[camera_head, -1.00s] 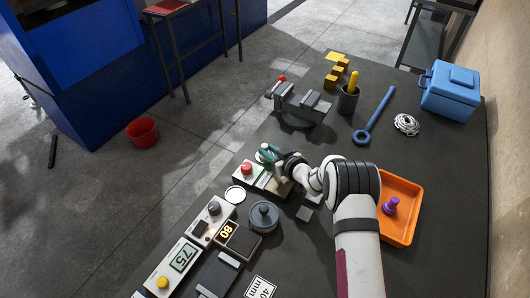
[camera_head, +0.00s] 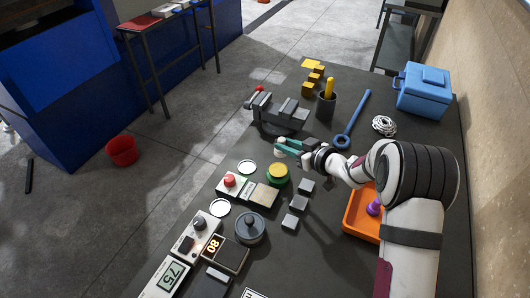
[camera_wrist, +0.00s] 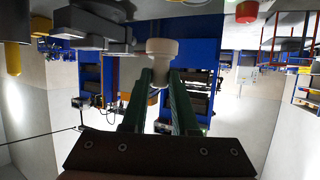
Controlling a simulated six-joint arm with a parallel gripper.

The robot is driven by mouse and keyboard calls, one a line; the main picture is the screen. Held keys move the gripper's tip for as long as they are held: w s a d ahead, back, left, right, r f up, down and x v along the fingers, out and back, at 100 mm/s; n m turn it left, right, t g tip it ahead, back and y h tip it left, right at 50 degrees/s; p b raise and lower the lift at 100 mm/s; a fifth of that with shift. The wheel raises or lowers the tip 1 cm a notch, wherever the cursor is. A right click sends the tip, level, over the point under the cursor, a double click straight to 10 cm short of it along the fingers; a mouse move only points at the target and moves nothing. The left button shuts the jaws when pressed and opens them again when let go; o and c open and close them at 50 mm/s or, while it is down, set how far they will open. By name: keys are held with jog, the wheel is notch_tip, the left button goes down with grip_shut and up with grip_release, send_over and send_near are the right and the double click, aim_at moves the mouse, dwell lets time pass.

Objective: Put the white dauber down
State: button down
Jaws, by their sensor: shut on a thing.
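My gripper (camera_head: 287,147), with green fingers, reaches left over the table in the head view. It is shut on the white dauber (camera_head: 280,154), a small pale piece at the fingertips. In the wrist view the white dauber (camera_wrist: 162,52) shows between the tips of the green fingers (camera_wrist: 160,84). The gripper is just above a round pot (camera_head: 277,174) with a yellow top and green side, and in front of the dark vise-like press (camera_head: 279,113). I cannot tell whether the dauber touches anything below it.
Grey blocks (camera_head: 299,203) stand right of the pot, and a grey lidded pot (camera_head: 250,230) stands nearer. The orange tray (camera_head: 352,218), with a purple piece (camera_head: 374,207), is partly behind my arm.

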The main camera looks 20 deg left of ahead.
jog(key=s+n+g, duration=0.9)
jog(key=s+g, duration=0.1)
jog(key=s, duration=0.2)
jog(key=shift+y, duration=0.4)
jog(key=x, duration=0.4)
jog(key=f+x, duration=0.1)
jog(key=x, duration=0.3)
jog(key=s+d+x, duration=0.1)
jog(key=x, duration=0.4)
jog(key=shift+s+f, duration=0.1)
jog(key=shift+f, duration=0.1)
notch_tip(320, 180, down, 4)
jog(key=shift+a+f, duration=0.1)
jog(key=shift+a, duration=0.05)
jog(key=shift+f, duration=0.1)
jog(key=c, duration=0.7)
grip_release()
